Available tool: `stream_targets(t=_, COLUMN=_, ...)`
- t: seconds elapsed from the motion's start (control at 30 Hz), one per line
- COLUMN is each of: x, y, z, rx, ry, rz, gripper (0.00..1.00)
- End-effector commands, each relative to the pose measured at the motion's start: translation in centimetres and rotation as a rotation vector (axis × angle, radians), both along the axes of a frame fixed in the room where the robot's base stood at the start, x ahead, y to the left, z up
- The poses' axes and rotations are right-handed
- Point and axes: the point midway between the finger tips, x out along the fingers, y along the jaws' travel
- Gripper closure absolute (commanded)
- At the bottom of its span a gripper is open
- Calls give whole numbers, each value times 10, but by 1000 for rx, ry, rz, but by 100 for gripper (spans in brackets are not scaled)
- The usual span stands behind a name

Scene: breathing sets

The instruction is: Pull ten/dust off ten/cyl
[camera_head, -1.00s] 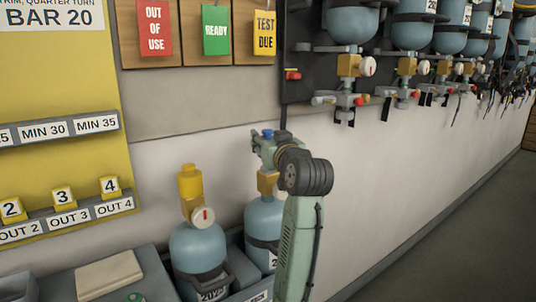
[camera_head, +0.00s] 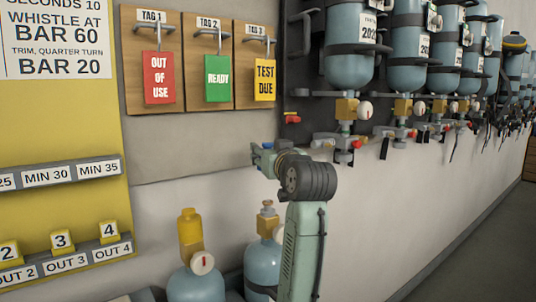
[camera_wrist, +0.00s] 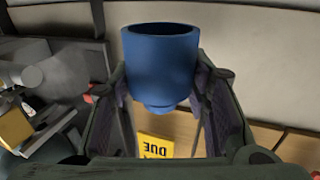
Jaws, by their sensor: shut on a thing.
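The blue dust cap (camera_wrist: 160,62) is between the fingers of my gripper (camera_wrist: 160,90) in the wrist view, its open round end facing up in the picture. A bit of its blue (camera_head: 267,146) shows at my gripper (camera_head: 262,158) in the head view. My gripper is shut on the cap and is clear above a light blue cylinder (camera_head: 262,262) at the bottom. That cylinder's brass valve (camera_head: 267,222) stands with its top bare, apart from the cap. The cylinder's lower part is out of frame, and my arm covers some of its right side.
A second cylinder (camera_head: 195,284) with a yellow cap (camera_head: 189,228) stands to the left. Cylinders with valves (camera_head: 346,110) hang on the wall rack at upper right. Red, green and yellow tags (camera_head: 264,80) hang on boards above. The white wall (camera_head: 400,200) to the right is bare.

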Motion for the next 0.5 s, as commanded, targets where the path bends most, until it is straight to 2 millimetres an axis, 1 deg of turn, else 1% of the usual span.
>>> stream_targets(t=0.03, x=0, y=0, z=4, rx=0, ry=0, rz=0, gripper=71)
stream_targets(t=0.5, x=0, y=0, z=23, rx=0, ry=0, rz=0, gripper=71)
